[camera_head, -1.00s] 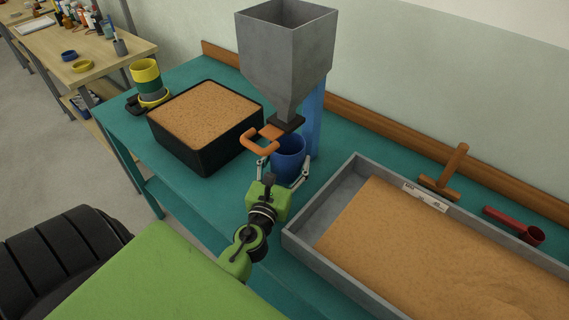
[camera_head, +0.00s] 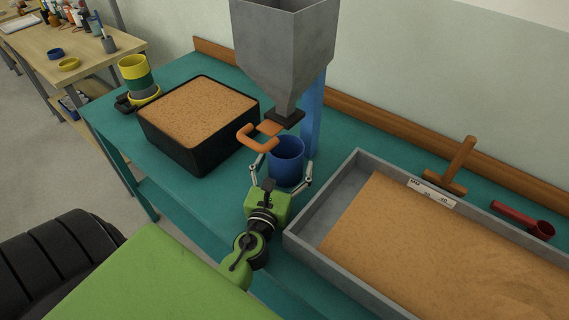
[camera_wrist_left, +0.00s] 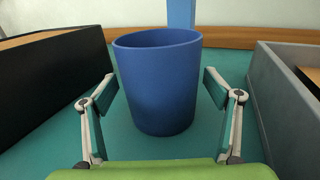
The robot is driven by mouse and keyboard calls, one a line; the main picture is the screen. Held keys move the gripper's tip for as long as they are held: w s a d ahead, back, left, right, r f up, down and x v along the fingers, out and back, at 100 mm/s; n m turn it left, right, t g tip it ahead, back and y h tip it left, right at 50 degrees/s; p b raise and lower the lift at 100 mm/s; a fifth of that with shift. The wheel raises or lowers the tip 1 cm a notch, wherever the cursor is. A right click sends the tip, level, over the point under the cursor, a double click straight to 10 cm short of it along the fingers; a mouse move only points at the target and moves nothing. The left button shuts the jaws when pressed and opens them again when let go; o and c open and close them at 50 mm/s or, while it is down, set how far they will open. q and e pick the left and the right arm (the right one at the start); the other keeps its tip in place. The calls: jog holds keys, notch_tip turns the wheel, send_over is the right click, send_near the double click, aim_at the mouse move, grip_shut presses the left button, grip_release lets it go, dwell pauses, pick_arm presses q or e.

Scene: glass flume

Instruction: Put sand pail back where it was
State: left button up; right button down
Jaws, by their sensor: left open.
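The blue sand pail (camera_head: 286,163) stands upright on the teal bench, beneath the grey hopper (camera_head: 284,50) and its orange slide handle (camera_head: 258,138). My left gripper (camera_head: 283,172) is open in front of the pail, with a fingertip out to each side. In the left wrist view, the pail (camera_wrist_left: 160,85) stands between the spread fingers of my left gripper (camera_wrist_left: 160,90), with a visible gap on both sides. The pail's inside is mostly hidden. My right gripper is not in view.
A black box of sand (camera_head: 196,145) stands to the left, with a yellow-green stacked container (camera_head: 137,75) beyond it. A grey sand tray (camera_head: 330,205) lies close on the right. A wooden tool (camera_head: 452,165) and red scoop (camera_head: 522,219) lie behind the tray.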

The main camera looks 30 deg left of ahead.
aim_at(280, 175)
pick_arm(q)
jog(key=shift+r, duration=0.15)
jog(key=shift+s, duration=0.25)
jog(key=b+v, duration=0.2)
jog(key=v, duration=0.4)
jog(key=shift+s+d+b, duration=0.15)
jog(key=shift+s+b, duration=0.15)
jog(key=shift+s, duration=0.1)
